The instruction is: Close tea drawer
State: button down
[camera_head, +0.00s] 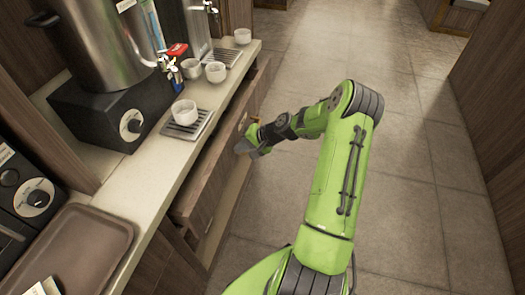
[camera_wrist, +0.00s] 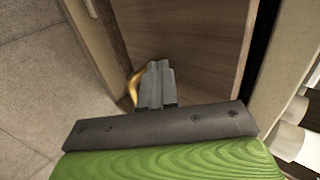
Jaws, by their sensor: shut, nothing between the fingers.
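The tea drawer has a brown wood-grain front (camera_head: 207,185) below the counter's edge. It seems to stand out a little from the counter, and a dark gap shows beside its front (camera_wrist: 185,45) in the wrist view. A curved brass handle (camera_wrist: 134,84) is on the front. My gripper (camera_head: 246,147) is at the drawer front. In the wrist view its fingers (camera_wrist: 157,72) are shut and empty, right beside the handle and close to the wood. I cannot tell whether they touch it. My gripper partly hides the handle.
The counter (camera_head: 150,178) holds a steel urn (camera_head: 105,45) on a black base, several white cups (camera_head: 184,112), a drip tray (camera_head: 188,127) and a brown tray (camera_head: 75,255). The tiled floor (camera_head: 420,150) on the right is clear.

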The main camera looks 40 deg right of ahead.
jog(key=w+a, duration=0.4)
jog(key=w, duration=0.1)
jog(key=shift+w, duration=0.2)
jog(key=shift+w+a, duration=0.2)
jog(key=shift+a, duration=0.05)
jog(key=shift+a+r, duration=0.1)
jog(key=shift+r, duration=0.05)
